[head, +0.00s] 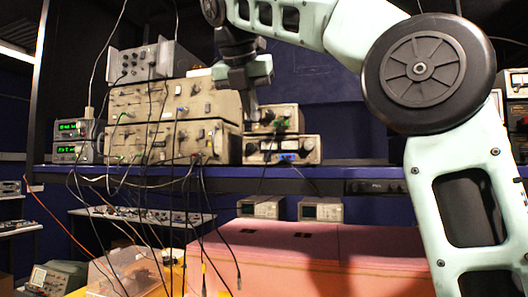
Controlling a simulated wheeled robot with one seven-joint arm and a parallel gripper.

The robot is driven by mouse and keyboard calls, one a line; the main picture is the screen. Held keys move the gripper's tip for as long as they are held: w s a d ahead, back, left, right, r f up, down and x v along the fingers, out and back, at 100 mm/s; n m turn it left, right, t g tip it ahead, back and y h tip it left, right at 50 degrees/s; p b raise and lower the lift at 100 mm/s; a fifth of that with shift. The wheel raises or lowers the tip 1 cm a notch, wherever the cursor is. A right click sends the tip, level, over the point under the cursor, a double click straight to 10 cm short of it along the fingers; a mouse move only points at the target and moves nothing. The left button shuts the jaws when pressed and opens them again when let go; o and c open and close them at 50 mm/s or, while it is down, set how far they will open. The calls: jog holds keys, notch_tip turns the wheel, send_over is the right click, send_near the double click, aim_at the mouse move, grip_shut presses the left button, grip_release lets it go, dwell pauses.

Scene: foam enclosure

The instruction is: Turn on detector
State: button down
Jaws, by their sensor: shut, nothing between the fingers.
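None of the instruments carries a label I can read, so I cannot tell which one is the detector. Two stacked units stand on the blue shelf right of centre: an upper one with a green-lit part (276,119) and a lower one with a small blue display (284,149). Large beige modules (170,138) with knobs and black cables stand to their left. My gripper (252,116) points down in front of the right end of the beige modules, close to the upper right unit. It is shut and empty. I cannot tell whether it touches anything.
Two units with green digits (76,139) stand at the shelf's left. A grey box (140,62) sits atop the modules. Cables hang over the shelf edge (340,173). Below are pink foam blocks (330,245), two small grey devices (320,209) and a clear box (128,272).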

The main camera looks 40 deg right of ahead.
aim_at(264, 153)
jog(key=x, duration=0.4)
jog(key=r+x, duration=0.1)
jog(key=x, duration=0.2)
jog(key=w+d+p+x, duration=0.1)
jog(key=x, duration=0.3)
jog(key=shift+w+d+f, duration=0.1)
jog(key=shift+w+d, duration=0.05)
jog(key=shift+d, duration=0.1)
jog(key=shift+w+d+f, duration=0.2)
jog(key=shift+w+d, duration=0.2)
jog(key=shift+d, duration=0.15)
jog(key=shift+f, duration=0.1)
jog(key=shift+f, duration=0.15)
jog(key=shift+w+d+t+h, duration=0.1)
jog(key=shift+d+t+h, duration=0.05)
jog(key=shift+t+h, duration=0.15)
jog(key=shift+r, duration=0.25)
